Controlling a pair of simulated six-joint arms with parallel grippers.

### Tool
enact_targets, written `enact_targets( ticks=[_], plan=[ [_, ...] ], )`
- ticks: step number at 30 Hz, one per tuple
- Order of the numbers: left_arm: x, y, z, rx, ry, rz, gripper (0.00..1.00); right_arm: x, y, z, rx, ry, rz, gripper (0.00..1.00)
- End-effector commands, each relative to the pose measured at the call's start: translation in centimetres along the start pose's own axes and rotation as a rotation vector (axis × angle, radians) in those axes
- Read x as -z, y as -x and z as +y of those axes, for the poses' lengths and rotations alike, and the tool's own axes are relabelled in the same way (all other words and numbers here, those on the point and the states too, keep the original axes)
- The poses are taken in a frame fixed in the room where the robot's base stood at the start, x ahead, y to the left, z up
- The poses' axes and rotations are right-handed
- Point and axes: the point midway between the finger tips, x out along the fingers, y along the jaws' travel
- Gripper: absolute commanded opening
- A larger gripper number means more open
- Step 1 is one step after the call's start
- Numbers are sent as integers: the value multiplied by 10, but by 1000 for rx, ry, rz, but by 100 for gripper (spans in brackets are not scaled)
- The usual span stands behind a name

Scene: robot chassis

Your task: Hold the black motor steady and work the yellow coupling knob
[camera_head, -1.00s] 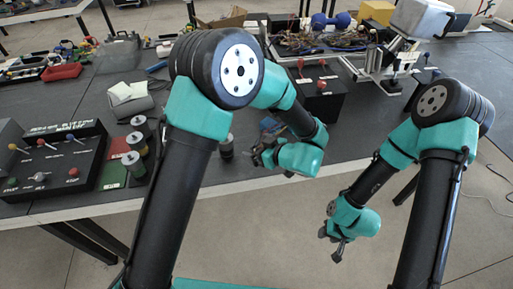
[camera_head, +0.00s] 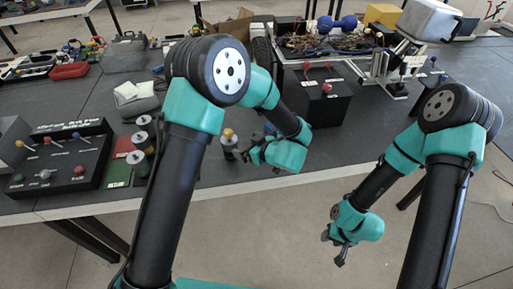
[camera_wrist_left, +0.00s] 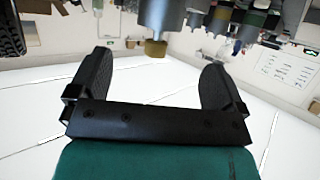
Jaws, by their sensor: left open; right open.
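A small dark cylindrical motor with a yellow knob (camera_head: 228,134) on top stands on the dark bench, just right of my left upper arm. In the left wrist view a grey cylinder (camera_wrist_left: 160,14) ends in a brownish-yellow knob (camera_wrist_left: 155,48), in line with the space between the fingers. My left gripper (camera_head: 248,156) is beside the motor, on its right in the head view. It is open and empty, and its spread fingers show in the left wrist view. My right gripper (camera_head: 336,252) is open and empty, low beyond the bench's front edge, far from the motor.
Several similar cylinders (camera_head: 143,142) stand left of my left arm, by red and green pads. A black control panel (camera_head: 66,158) is further left. A black box with red knobs (camera_head: 318,97) stands behind my left gripper. The bench's pale front edge (camera_head: 220,190) is close.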

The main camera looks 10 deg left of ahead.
Motion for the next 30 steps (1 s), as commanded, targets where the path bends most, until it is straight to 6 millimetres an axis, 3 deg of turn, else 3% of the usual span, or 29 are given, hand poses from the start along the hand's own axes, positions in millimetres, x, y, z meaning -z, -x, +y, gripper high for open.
enact_targets(
  ticks=[18,30],
  plan=[
    [0,-92,0,1,0,-1,96,0,0,0,0,0,0,43],
    [0,-104,0,0,0,0,96,0,0,0,0,0,0,43]
  ],
)
